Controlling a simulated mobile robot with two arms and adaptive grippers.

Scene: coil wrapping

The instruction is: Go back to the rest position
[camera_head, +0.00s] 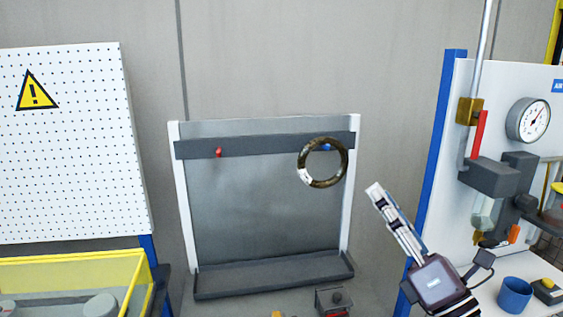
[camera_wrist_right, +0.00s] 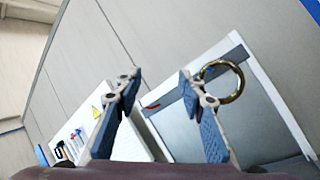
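A dark wrapped coil (camera_head: 323,162) hangs on the blue peg (camera_head: 326,147) at the right of the grey rack (camera_head: 265,148). It also shows in the right wrist view (camera_wrist_right: 239,84), beyond the right finger. The red peg (camera_head: 219,152) at the left of the rack is bare. My right gripper (camera_head: 378,190) is in front of the rack, to the right of and below the coil, apart from it. In the right wrist view its two fingers (camera_wrist_right: 160,82) are spread with nothing between them. My left gripper is not in view.
A blue-framed panel with a gauge (camera_head: 528,120) stands at the right, close to my right arm. A blue cup (camera_head: 514,295) sits below it. A yellow-rimmed bin (camera_head: 75,258) and a white pegboard (camera_head: 70,150) are at the left. A small dark box (camera_head: 333,301) sits in front of the rack.

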